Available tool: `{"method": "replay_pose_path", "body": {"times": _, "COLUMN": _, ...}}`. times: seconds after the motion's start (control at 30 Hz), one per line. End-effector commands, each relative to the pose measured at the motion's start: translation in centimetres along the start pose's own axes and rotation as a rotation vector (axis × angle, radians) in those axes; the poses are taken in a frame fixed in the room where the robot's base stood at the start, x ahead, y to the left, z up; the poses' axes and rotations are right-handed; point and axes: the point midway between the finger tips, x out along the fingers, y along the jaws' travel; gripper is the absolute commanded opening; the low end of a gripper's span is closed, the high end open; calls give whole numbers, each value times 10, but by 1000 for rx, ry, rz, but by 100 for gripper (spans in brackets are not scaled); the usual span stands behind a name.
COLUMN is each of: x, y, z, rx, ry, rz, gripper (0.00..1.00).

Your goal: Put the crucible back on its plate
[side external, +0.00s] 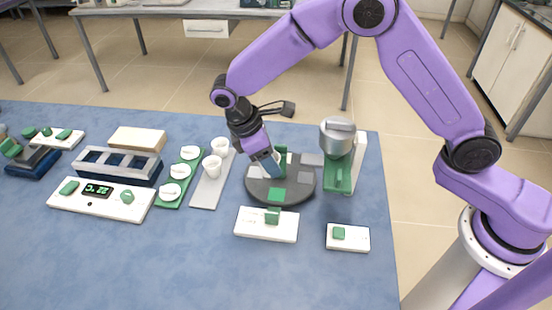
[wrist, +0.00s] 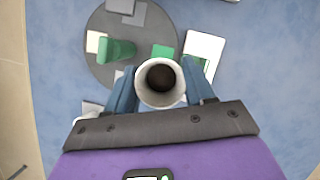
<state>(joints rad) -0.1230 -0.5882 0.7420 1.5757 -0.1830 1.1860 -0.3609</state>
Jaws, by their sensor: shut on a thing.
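My gripper (wrist: 160,88) is shut on a white crucible (wrist: 143,93), its round mouth facing the wrist camera with a dark inside. A grey plate (side external: 207,195) to the left of the disc bears two other white crucibles, a front one (side external: 212,167) and a back one (side external: 220,147). The pictures do not make plain which plate belongs to the held crucible.
The disc bears grey and green squares and an upright green block (wrist: 117,50). A silver pot-shaped device (side external: 338,138) stands right of it. White control boxes (side external: 265,230) (side external: 348,244) lie in front. A green tray (side external: 170,197) with white lids lies left.

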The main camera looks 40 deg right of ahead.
Motion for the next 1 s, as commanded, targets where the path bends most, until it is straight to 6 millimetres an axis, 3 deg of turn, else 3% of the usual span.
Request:
{"method": "replay_pose_path", "body": {"times": 0.5, "x": -2, "y": 7, "z": -81, "rx": 1081, "ry": 5, "rz": -457, "gripper": 13}}
{"method": "replay_pose_path", "body": {"times": 1.0, "x": -14, "y": 33, "z": -142, "rx": 2080, "ry": 15, "rz": -870, "gripper": 13}}
